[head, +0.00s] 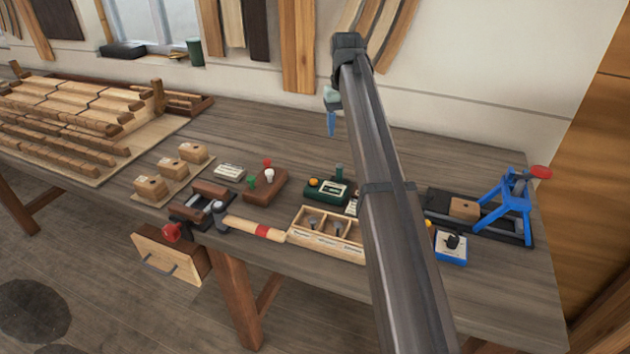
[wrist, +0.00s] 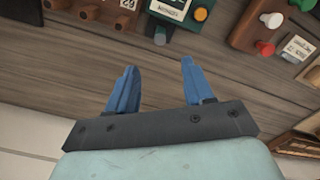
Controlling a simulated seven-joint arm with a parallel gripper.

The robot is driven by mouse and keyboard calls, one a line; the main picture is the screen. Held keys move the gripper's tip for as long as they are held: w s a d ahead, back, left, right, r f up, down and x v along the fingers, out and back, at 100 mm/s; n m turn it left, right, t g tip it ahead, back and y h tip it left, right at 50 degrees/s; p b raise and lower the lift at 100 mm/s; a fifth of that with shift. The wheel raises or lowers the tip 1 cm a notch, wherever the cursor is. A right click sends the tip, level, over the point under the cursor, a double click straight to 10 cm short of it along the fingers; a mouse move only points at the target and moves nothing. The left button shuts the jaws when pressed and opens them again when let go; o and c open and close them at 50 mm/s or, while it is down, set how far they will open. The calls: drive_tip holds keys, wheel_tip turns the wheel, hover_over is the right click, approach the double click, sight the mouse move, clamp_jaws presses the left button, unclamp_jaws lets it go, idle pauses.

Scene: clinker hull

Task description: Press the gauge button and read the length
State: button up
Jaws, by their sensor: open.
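The gauge is probably the dark green box (head: 335,199) with a pale display, on the bench in the middle of the head view. An orange button (head: 314,182) sits at its left end. The display is too small to read. In the wrist view the green box (wrist: 178,18) is cut by the top edge, with the orange button (wrist: 200,14) at its right. My gripper (head: 331,122) is raised above the back of the bench, behind the box and apart from it. In the wrist view its blue fingers (wrist: 160,85) are spread with nothing between them.
A brown box with red, white and green knobs (head: 264,187) stands left of the green box. A blue box (head: 450,250) and blue clamp (head: 508,205) are at right.

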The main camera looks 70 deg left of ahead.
drive_tip(key=shift+c, duration=0.3)
clamp_jaws()
idle(1.5)
